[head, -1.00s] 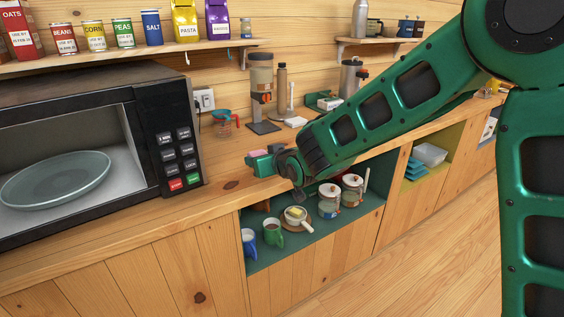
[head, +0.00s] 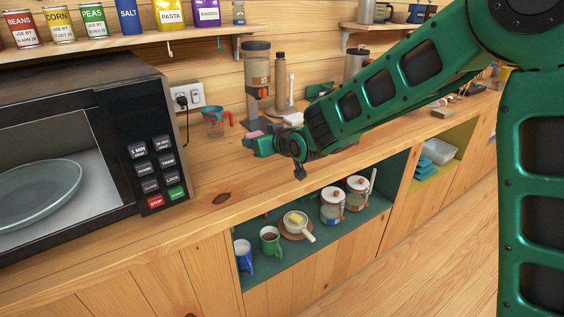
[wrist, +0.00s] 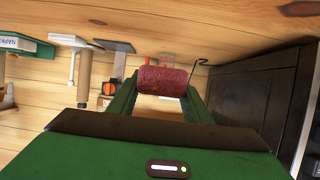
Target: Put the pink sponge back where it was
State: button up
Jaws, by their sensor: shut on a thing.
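The pink sponge (wrist: 163,80) is clamped between the two fingers of my gripper (wrist: 160,88) in the wrist view. In the head view a bit of the pink sponge (head: 254,134) shows at the tip of my gripper (head: 250,145). The gripper is shut on it and held over the wooden counter (head: 215,190), to the right of the microwave and in front of the measuring cup. My wrist and arm hide part of the counter behind.
A measuring cup (head: 213,122), coffee grinder (head: 257,80) and brown bottle (head: 280,85) stand behind the gripper. Below, an open shelf holds mugs (head: 270,242) and jars (head: 332,205).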

send_over(282, 167)
notch_tip(282, 167, down, 5)
jog(key=shift+r, duration=0.15)
jog(key=shift+f, duration=2)
jog(key=o, duration=0.9)
jog(key=shift+f, duration=0.1)
jog(key=v, duration=1.2)
jog(key=shift+d, duration=0.1)
